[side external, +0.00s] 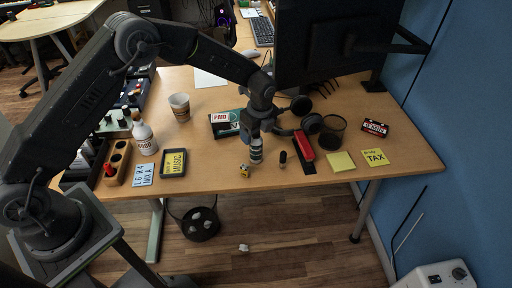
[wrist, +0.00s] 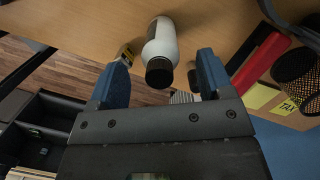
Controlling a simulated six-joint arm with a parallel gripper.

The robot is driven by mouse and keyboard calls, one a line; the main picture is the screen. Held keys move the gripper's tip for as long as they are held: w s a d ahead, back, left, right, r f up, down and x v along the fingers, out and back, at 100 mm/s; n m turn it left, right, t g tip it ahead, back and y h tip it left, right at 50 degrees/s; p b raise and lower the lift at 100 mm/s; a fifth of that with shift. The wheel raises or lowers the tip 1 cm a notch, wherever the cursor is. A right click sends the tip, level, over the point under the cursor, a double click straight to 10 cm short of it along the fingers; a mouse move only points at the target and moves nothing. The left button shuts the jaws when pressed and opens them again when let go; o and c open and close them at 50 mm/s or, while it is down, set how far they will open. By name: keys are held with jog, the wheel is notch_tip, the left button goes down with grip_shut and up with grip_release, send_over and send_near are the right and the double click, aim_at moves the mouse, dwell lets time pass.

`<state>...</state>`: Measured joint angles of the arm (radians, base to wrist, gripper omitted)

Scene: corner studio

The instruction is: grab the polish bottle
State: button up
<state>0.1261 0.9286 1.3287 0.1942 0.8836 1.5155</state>
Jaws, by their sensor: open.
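A pale bottle with a black cap (wrist: 162,45) stands on the desk, between and just beyond my fingers in the wrist view. I take it for the polish bottle, but its label is not readable. In the side view this bottle (side external: 256,153) shows as a small pale and dark shape directly under my gripper (side external: 255,137), partly covered by it. In the wrist view my gripper (wrist: 166,82) has its two blue fingers wide apart, one on each side of the bottle's cap. No firm contact is visible.
A small yellow item (side external: 244,171) and a small black object (side external: 282,158) stand close on either side. A red stapler (side external: 304,146), mesh cup (side external: 332,132) and headphones (side external: 301,105) lie to the right. A white lettered bottle (side external: 145,138) stands at left. The desk's front edge is near.

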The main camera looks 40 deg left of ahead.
aim_at(255, 139)
jog(key=f, duration=0.3)
jog(key=shift+a+f, duration=0.2)
jog(key=c, duration=1.1)
jog(key=shift+o, duration=0.2)
jog(key=shift+r, duration=0.15)
